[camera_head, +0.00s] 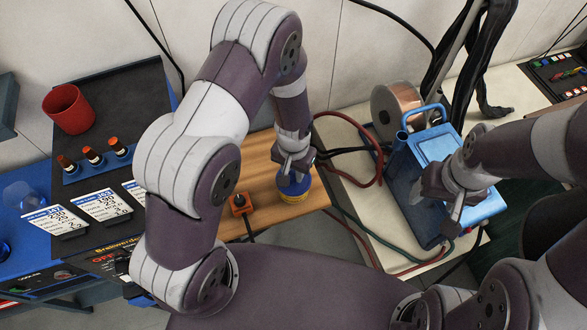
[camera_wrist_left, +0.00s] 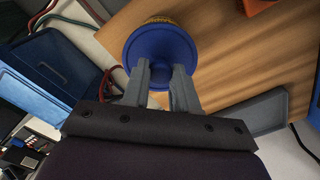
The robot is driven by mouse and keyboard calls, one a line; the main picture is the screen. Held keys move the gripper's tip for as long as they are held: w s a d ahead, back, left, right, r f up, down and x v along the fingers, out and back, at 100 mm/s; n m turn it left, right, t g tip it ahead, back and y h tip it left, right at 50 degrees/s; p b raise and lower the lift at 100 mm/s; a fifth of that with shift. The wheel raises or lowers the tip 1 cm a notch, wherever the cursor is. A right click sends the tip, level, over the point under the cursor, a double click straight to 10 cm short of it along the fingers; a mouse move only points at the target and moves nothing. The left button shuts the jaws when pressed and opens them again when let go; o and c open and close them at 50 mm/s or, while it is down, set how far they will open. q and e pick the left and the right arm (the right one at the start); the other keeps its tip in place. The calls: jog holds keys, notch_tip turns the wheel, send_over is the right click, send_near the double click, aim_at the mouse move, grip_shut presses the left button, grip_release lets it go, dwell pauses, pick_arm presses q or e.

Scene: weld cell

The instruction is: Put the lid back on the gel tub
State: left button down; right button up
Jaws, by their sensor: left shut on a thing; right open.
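The blue lid (camera_head: 295,184) is over the yellow gel tub (camera_head: 294,198) near the right end of the wooden bench. The lid looks roughly level and covers most of the tub; I cannot tell whether it is seated or slightly above. My left gripper (camera_head: 291,172) points down and is shut on the lid's middle part. In the left wrist view the lid (camera_wrist_left: 160,52) is a wide blue disc between and beyond the fingers (camera_wrist_left: 165,80), with a sliver of yellow tub (camera_wrist_left: 160,20) past its far edge. My right gripper (camera_head: 452,215) is open and empty, in front of the blue welding machine.
An orange box (camera_head: 241,204) with a cable stands left of the tub on the wooden bench (camera_head: 262,160). The blue welding machine (camera_head: 430,150) and red hoses (camera_head: 365,183) are to the right. A red cup (camera_head: 69,108) and printed cards (camera_head: 102,206) are at the left.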

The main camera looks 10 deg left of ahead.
dwell(0.4)
pick_arm(q)
jog(key=shift+c, duration=1.6)
grip_release()
jog(key=shift+r, duration=0.1)
notch_tip(320, 180, up, 7)
jog(key=p, duration=0.6)
grip_shut()
jog(key=shift+f, duration=0.4)
